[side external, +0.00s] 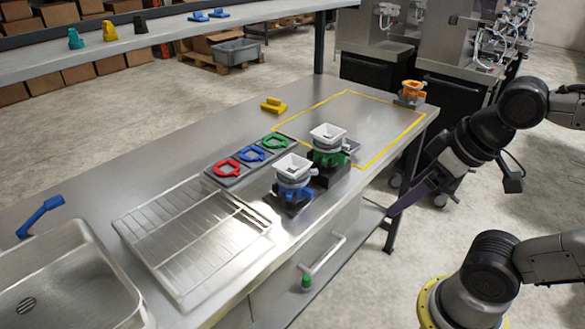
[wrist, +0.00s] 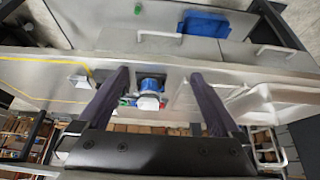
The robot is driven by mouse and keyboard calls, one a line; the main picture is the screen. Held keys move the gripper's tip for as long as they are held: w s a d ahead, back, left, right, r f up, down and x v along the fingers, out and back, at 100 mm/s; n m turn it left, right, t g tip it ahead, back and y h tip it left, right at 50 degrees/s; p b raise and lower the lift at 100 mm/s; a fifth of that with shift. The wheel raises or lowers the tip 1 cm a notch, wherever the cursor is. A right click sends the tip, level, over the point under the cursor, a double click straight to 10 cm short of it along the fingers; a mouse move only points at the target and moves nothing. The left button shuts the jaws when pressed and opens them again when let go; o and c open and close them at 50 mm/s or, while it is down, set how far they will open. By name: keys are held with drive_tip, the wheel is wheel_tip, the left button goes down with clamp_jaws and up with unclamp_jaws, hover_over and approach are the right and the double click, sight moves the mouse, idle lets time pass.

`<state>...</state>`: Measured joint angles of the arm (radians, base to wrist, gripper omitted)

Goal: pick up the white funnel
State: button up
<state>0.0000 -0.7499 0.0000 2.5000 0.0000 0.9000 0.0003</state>
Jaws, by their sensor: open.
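Two white square-mouthed funnels show in the side view. One white funnel (side external: 293,166) sits on a blue dispenser (side external: 292,193), and the other white funnel (side external: 328,134) sits on a green dispenser (side external: 327,157) just behind it. My gripper (side external: 398,207) is off the right front edge of the table, apart from both funnels and holding nothing. In the wrist view my gripper (wrist: 160,76) has its two dark fingers spread wide. A white funnel top (wrist: 149,102) with blue parts shows between them, farther off.
A grey tray (side external: 209,175) with red, blue and green rings lies left of the dispensers. A wire rack (side external: 190,235) and sink (side external: 65,290) are nearer. A yellow piece (side external: 273,105) and an orange-topped dispenser (side external: 411,92) stand behind. The yellow-taped area is mostly clear.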

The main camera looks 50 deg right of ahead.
drive_tip(key=w+r+m+g, duration=0.1)
drive_tip(key=w+r+m, duration=0.3)
drive_tip(key=r+m, duration=0.45)
drive_tip(key=w+d+r+m+g+h, duration=0.1)
drive_tip(key=w+r+m, duration=0.1)
drive_tip(key=w+m, duration=0.3)
drive_tip(key=w+r+m+g, duration=0.1)
drive_tip(key=w+r+m, duration=0.15)
drive_tip(key=w, duration=0.35)
drive_tip(key=m+g, duration=0.2)
drive_tip(key=g, duration=0.1)
hover_over(293, 167)
drive_tip(key=a, duration=0.1)
wheel_tip(293, 167, down, 15)
drive_tip(key=shift+h, duration=0.4)
drive_tip(key=shift+d+f, duration=0.15)
drive_tip(key=shift+f, duration=1.25)
drive_tip(key=shift+d+f, duration=0.15)
drive_tip(key=shift+f, duration=1.25)
